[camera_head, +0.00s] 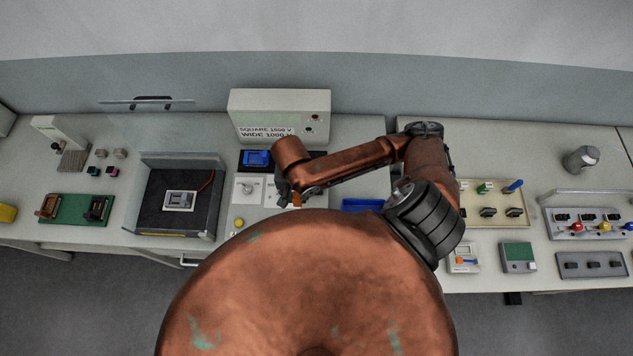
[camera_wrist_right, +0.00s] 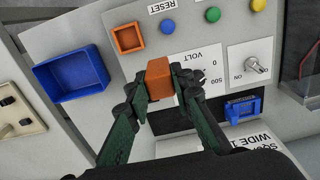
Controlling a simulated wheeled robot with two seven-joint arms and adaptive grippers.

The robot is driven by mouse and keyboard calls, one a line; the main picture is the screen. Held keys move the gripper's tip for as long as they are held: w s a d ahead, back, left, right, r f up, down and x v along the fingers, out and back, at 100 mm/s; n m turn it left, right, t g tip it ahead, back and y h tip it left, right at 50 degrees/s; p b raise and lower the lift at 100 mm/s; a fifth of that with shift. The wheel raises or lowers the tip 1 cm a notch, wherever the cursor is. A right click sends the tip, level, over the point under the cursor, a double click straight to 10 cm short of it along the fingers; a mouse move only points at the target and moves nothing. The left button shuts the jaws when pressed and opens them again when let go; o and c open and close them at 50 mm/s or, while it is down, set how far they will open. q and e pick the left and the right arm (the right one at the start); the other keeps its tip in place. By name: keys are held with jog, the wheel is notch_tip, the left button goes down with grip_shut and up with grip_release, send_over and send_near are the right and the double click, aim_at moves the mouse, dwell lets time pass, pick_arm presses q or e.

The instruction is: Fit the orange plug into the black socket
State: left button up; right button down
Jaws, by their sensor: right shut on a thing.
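My right gripper (camera_wrist_right: 163,95) is shut on the orange plug (camera_wrist_right: 160,78), a small block held between its dark green fingertips above the control panel. In the head view the right gripper (camera_head: 287,193) is over the panel, and my own arm covers much of it. A black plate (camera_wrist_right: 170,118) lies partly behind the fingers, and I cannot tell whether it carries the black socket. A black socket-like part (camera_head: 97,207) sits on a green board at the far left, beside a brown one. My left gripper is not in view.
An orange square frame (camera_wrist_right: 128,38) and a blue tray (camera_wrist_right: 72,77) are near the plug. A blue connector (camera_wrist_right: 242,107), a toggle switch (camera_wrist_right: 256,66) and several round buttons share the panel. A pale labelled box (camera_head: 280,114) stands behind it.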

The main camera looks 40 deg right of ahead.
jog(key=w+d+f+b, duration=0.1)
jog(key=d+f, duration=0.1)
jog(key=d, duration=0.1)
jog(key=w+d+f+b, duration=0.1)
jog(key=d+f+b, duration=0.1)
jog(key=d+f, duration=0.1)
jog(key=w+d+f+b, duration=0.1)
jog(key=w+d+f, duration=0.1)
jog(key=d+f, duration=0.1)
jog(key=shift+d+f+b, duration=0.25)
jog(key=shift+d+b, duration=0.1)
jog(key=shift+d, duration=0.5)
jog(key=f, duration=0.3)
jog(key=shift+d+f, duration=0.25)
jog(key=shift+f, duration=0.05)
jog(key=c, duration=1.7)
grip_release()
jog(key=shift+r, duration=0.1)
notch_tip(320, 180, up, 12)
jog(key=shift+f, duration=0.1)
